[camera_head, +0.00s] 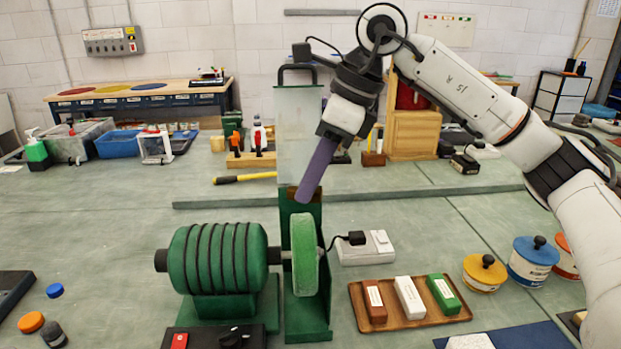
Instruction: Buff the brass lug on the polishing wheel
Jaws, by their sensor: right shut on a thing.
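The polishing wheel (305,259), a thick light green disc, stands upright on the shaft of a ribbed green motor (217,257). My right gripper (327,140) is shut on a long purple bar (316,172), which slants down and left above the wheel. The bar's lower end is just above the wheel's top, overlapping the green guard behind; I cannot tell the exact gap. I cannot pick out a brass lug. My left gripper is not in view.
A clear shield (296,135) with a black handle rises behind the wheel. A wooden tray (461,317) with brown, white and green bars lies to the right, near lidded tins (534,265). A switch box (180,341) is in front of the motor. A yellow-handled tool (245,179) lies behind.

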